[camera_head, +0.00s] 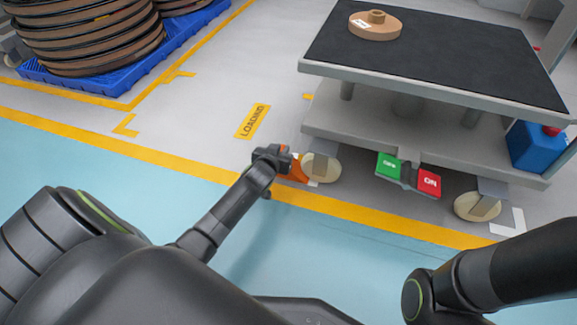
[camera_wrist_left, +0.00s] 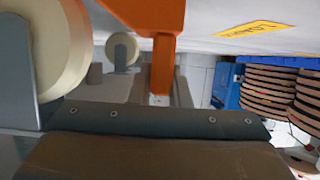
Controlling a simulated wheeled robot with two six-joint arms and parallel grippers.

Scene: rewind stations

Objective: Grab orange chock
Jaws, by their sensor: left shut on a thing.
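The orange chock (camera_head: 297,171) is on the floor against the left front caster wheel (camera_head: 321,168) of the cart. My left gripper (camera_head: 281,160) is shut on the chock, at its left side, low by the floor. In the left wrist view the orange chock (camera_wrist_left: 158,45) comes down from the top, with its narrow part between the fingers of my left gripper (camera_wrist_left: 160,100). The gripper hides part of the chock in the head view. My right arm shows at the lower right of the head view, but its gripper is out of sight.
The cart (camera_head: 450,88) has a dark top bearing a round brown reel (camera_head: 375,25). A green and red pedal (camera_head: 408,174) and a second caster (camera_head: 478,206) are under its front edge. A blue box (camera_head: 537,146) is at right. A blue pallet (camera_head: 120,75) with reels stands upper left.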

